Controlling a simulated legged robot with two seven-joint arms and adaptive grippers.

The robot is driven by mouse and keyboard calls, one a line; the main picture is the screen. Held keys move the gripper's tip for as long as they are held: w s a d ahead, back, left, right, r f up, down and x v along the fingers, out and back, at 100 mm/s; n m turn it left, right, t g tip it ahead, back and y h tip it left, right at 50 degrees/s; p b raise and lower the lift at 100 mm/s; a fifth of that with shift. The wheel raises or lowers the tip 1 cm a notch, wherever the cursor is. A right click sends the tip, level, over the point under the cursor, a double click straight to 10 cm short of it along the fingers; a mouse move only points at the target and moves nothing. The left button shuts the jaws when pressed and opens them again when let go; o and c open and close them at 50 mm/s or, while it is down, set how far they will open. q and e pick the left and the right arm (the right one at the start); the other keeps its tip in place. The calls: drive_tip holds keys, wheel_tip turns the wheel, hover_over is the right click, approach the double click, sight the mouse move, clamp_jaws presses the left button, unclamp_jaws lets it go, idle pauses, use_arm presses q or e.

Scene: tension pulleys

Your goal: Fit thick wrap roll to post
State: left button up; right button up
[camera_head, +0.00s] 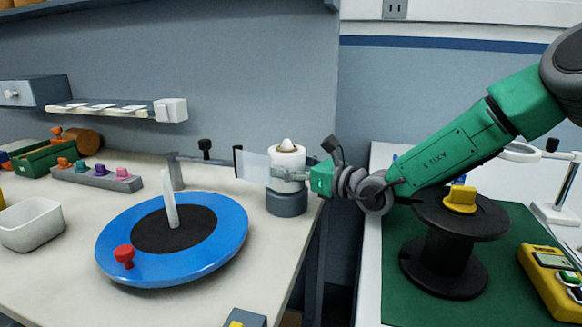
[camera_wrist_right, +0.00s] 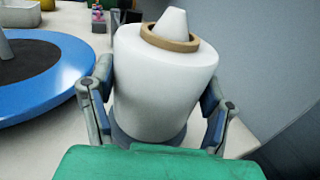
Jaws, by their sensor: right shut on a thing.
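The thick wrap roll (camera_head: 287,160) is a white cylinder with a brown core ring. It stands upright at the right edge of the light bench. A white cone-shaped tip (camera_head: 287,143) sticks up through the core, and a grey round base (camera_head: 287,203) is directly below the roll. My right gripper (camera_head: 284,173) reaches in from the right and is shut on the roll. In the right wrist view the two fingers of the gripper (camera_wrist_right: 158,100) press on opposite sides of the roll (camera_wrist_right: 163,75). Whether the roll's underside touches the base is unclear. My left gripper is out of view.
A blue turntable (camera_head: 215,255) with a black centre, a pale upright and a red knob is left of the roll. A clear sheet (camera_head: 253,167) is beside the roll. A black spool (camera_head: 440,262) stands on a green mat under my right arm. A white bin (camera_head: 32,224) is far left.

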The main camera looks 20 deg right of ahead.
drive_tip(key=shift+f, duration=0.15)
drive_tip(key=o, duration=1.6)
drive_tip(key=shift+f, duration=0.1)
